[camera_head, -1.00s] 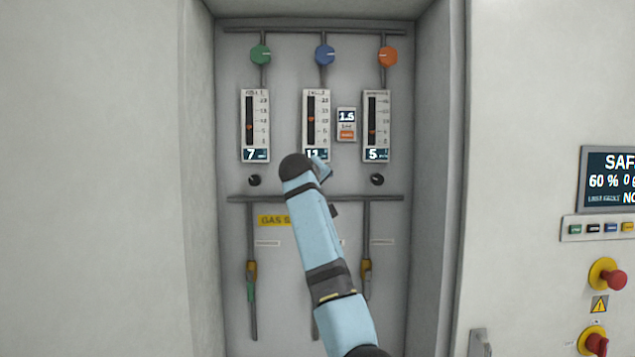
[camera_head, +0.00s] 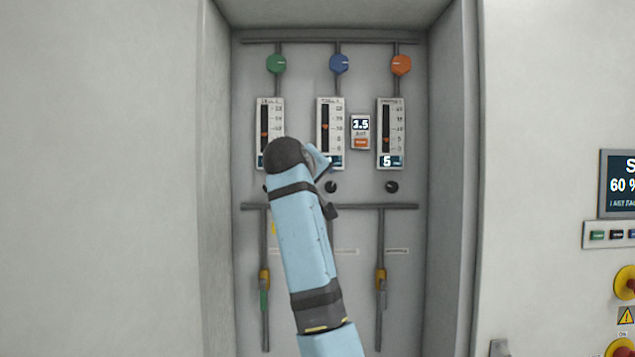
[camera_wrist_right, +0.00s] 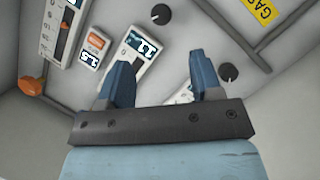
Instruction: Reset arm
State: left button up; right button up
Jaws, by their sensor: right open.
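My right arm (camera_head: 305,235) rises from the bottom of the head view in front of the recessed gas panel (camera_head: 350,270). Its dark rounded end covers the lower part of the left flow meter (camera_head: 270,120). My right gripper's fingers are mostly hidden behind the arm there. In the right wrist view, the gripper (camera_wrist_right: 163,62) has its two blue fingers wide apart with nothing between them. A meter with a lit display (camera_wrist_right: 140,47) shows beyond the fingers, and a black knob (camera_wrist_right: 229,72) shows just right of them. My left gripper is not in view.
Green (camera_head: 276,64), blue (camera_head: 339,63) and orange (camera_head: 401,65) knobs line the panel's top. A small display (camera_head: 361,131) sits between the middle and right meters. The recess has side walls. A control screen (camera_head: 619,184) and red-yellow buttons (camera_head: 627,282) are at right.

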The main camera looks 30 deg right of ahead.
dwell(0.3)
jog(key=w+a+f+n+t+y+p, duration=0.1)
jog(key=w+a+f+n+y, duration=0.1)
jog(key=f, duration=0.9)
jog(key=w+a+f+n+t+y, duration=0.1)
jog(key=w+a+f, duration=0.1)
jog(key=f, duration=1)
jog(key=s+a+f+n+t+y+p, duration=0.1)
jog(key=s+a+f+y, duration=0.15)
jog(key=f, duration=0.85)
jog(key=s+a+f+n+y, duration=0.2)
jog(key=s+f, duration=0.1)
jog(key=f, duration=0.8)
jog(key=s+a+f+g+y+p, duration=0.1)
jog(key=s+a+f+y, duration=0.25)
jog(key=s+f, duration=0.85)
jog(key=s+a+f+y, duration=0.2)
jog(key=s+a+f, duration=0.3)
jog(key=s+f, duration=0.65)
jog(key=s+a+f+m+y, duration=0.1)
jog(key=s+a+m+y, duration=0.1)
jog(key=s, duration=1.2)
jog(key=shift+s+a+f+m+g+p, duration=0.3)
jog(key=shift+s+a+f+g+p, duration=0.1)
jog(key=shift+a, duration=0.15)
